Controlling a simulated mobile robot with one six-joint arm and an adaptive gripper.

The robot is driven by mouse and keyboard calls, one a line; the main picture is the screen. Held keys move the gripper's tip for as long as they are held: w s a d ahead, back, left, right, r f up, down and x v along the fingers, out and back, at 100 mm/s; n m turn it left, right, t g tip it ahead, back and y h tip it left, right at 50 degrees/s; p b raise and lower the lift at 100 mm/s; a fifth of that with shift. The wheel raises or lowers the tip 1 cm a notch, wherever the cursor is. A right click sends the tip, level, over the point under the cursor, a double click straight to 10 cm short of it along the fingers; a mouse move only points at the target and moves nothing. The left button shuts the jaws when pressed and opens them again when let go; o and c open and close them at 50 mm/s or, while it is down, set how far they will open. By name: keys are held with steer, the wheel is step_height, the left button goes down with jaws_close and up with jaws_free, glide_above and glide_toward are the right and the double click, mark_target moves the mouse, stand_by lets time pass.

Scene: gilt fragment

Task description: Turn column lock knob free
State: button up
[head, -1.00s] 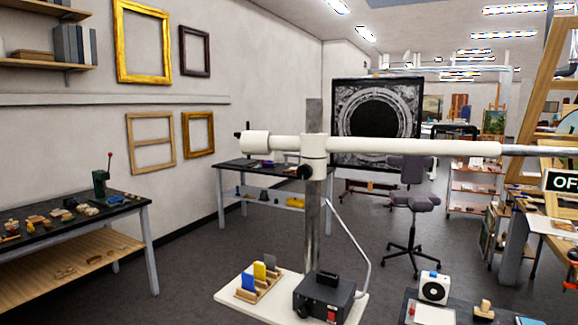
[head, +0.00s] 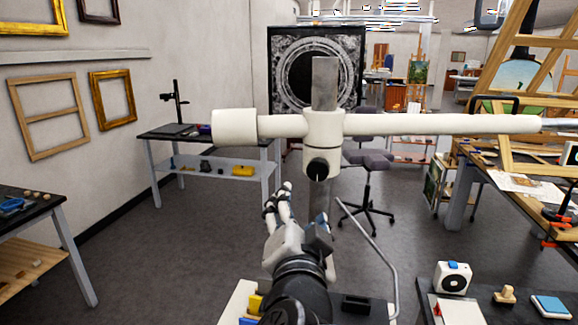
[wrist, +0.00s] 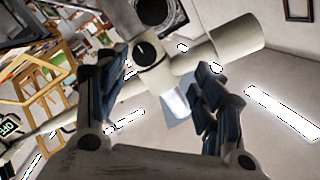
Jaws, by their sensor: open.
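The column lock knob (head: 317,169) is a round black knob on the white collar (head: 323,130) where the horizontal white arm meets the grey upright column (head: 324,82). In the wrist view the knob (wrist: 145,53) shows ahead of the fingers, near the top middle, with a thin pale line across its face. My gripper (head: 278,194) is open and empty, below and left of the knob in the head view. In the wrist view my gripper (wrist: 160,82) has its dark fingers spread to either side, apart from the knob.
The white horizontal arm (head: 440,124) reaches far right, with a thick end (head: 234,125) at left. A bent metal rod (head: 378,240) rises right of the column. A table with a white device (head: 453,277) stands at lower right. An office chair (head: 365,160) is behind.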

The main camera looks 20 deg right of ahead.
mark_target(318, 172)
steer(key=w+d+p, duration=0.1)
steer(key=w+d, duration=0.2)
steer(key=w, duration=0.1)
steer(key=w+d+m+h+p, duration=0.1)
steer(key=w+d, duration=0.3)
steer(key=w, duration=0.1)
steer(key=w+d+h+p, duration=0.1)
steer(key=w+d, duration=0.3)
steer(key=w, duration=0.1)
steer(key=shift+w+r+m+g, duration=0.1)
steer(key=shift+r+m+g, duration=0.2)
steer(key=shift+r+m, duration=0.1)
steer(key=shift+c, duration=0.3)
steer(key=c, duration=1)
